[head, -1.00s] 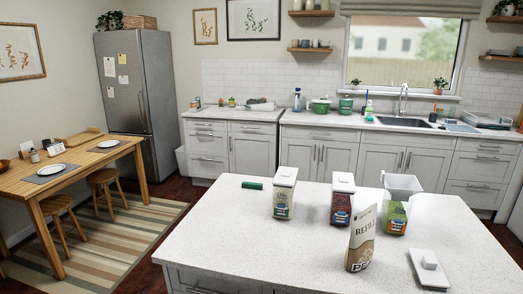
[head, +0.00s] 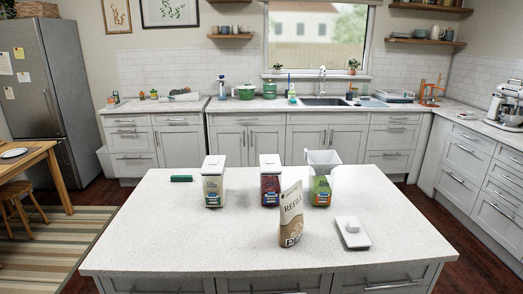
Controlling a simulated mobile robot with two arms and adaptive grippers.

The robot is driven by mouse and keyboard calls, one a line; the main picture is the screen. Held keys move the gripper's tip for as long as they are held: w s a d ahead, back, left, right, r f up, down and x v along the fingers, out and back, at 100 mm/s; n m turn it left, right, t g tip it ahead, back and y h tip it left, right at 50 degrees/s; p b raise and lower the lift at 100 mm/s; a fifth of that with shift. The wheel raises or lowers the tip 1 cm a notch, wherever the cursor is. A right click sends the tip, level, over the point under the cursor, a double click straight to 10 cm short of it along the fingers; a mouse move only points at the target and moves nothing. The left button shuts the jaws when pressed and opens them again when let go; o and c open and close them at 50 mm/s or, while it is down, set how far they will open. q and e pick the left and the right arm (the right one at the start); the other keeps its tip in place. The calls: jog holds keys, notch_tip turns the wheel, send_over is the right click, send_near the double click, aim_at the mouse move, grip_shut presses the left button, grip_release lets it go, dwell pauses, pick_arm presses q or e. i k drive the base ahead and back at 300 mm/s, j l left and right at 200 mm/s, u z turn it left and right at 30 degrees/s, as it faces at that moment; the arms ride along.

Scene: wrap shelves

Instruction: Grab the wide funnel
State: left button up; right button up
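The wide funnel (head: 323,158) is white with a flared, squarish top. It sits upright on the mouth of the right-hand container (head: 321,188), a clear one with green contents and a label, on the island counter (head: 180,235). The funnel's lower end is hidden. Neither of my grippers shows in the head view.
Two white-lidded containers (head: 213,182) (head: 270,180) stand left of the funnel's container. A brown refill bag (head: 291,215) stands in front, and a loose white lid (head: 353,233) lies to its right. A dark green object (head: 181,178) lies at the left. The island's left part is clear.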

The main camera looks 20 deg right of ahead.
aim_at(322, 161)
jog(key=i+z, duration=0.45)
jog(key=z, duration=0.25)
jog(key=i+j+z, duration=0.1)
jog(key=z, duration=0.25)
jog(key=i+j, duration=0.05)
jog(key=i, duration=0.05)
